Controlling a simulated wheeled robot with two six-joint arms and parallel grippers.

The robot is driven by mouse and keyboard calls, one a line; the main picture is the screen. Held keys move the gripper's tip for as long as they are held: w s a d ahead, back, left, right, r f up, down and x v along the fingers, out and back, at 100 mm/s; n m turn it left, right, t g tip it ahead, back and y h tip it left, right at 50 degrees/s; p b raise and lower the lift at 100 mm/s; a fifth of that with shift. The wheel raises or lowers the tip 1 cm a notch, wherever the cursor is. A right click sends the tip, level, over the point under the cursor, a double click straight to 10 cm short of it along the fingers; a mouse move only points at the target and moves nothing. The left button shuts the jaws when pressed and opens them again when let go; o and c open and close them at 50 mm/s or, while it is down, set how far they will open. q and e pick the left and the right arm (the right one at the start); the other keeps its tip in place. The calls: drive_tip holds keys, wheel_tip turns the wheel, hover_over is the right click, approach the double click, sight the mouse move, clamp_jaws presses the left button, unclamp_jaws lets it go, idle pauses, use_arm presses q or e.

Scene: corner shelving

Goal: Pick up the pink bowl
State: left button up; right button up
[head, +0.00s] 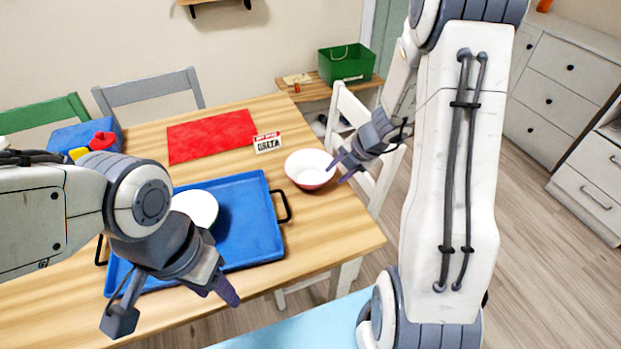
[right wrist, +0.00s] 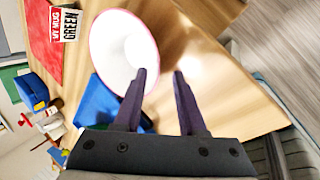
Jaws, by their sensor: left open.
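The pink bowl (head: 309,172), white inside with a pink outside, sits upright on the wooden table near its right edge. In the right wrist view the bowl (right wrist: 118,45) lies at the upper left, its near part overlapped by one finger. My right gripper (head: 343,168) is at the bowl's right side, its fingers apart; whether a finger touches the rim I cannot tell. The right wrist view shows the right gripper (right wrist: 163,74) open with nothing held between the fingers. My left gripper (head: 224,288) is open and empty over the table's front edge, away from the bowl.
A blue tray (head: 258,222) with black handles holds a white round dish (head: 196,207). A red mat (head: 210,134) and a small sign (head: 267,143) lie behind. Chairs surround the table; a white chair (head: 352,115) stands close behind my right gripper.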

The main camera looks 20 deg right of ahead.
sight(329, 179)
drive_tip(key=b+x, duration=0.2)
drive_tip(key=x, duration=0.3)
drive_tip(key=shift+w+f, duration=0.2)
drive_tip(key=shift+w, duration=0.05)
drive_tip(key=shift+r, duration=0.1)
clamp_jaws()
idle(1.1)
